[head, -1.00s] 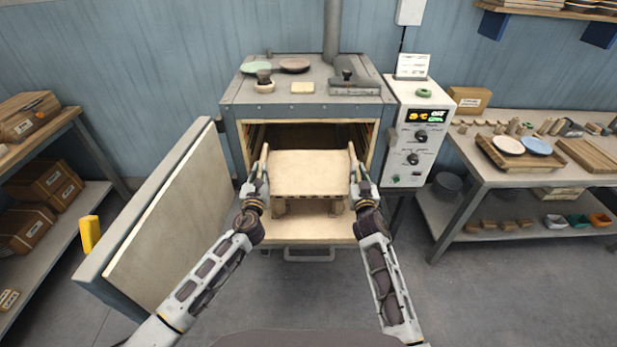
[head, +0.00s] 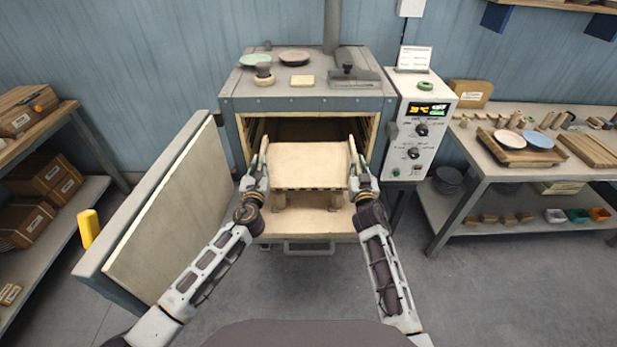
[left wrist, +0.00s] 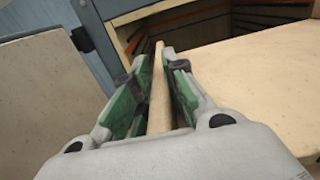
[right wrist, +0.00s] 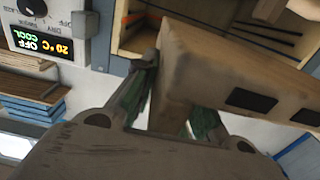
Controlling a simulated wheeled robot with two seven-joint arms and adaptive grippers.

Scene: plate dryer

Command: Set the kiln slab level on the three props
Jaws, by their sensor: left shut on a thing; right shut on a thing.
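The pale kiln slab (head: 308,165) is at the mouth of the open kiln (head: 300,104), over its pale floor (head: 300,225), and looks about level. Its front edge shows a row of dark slots. Two short props (head: 278,200) and (head: 335,201) show below its front edge; I cannot tell whether they touch it. Any third prop is hidden. My left gripper (head: 262,165) is shut on an upright strip (left wrist: 158,90) at the slab's left side. My right gripper (head: 357,165) is shut on the right side piece, a pale block in the right wrist view (right wrist: 190,75).
The kiln door (head: 165,220) stands open at the left. The control box (head: 420,130) is close on the right. Plates and tools lie on the kiln top. A shelf (head: 40,190) with boxes stands left, a loaded workbench (head: 480,160) right.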

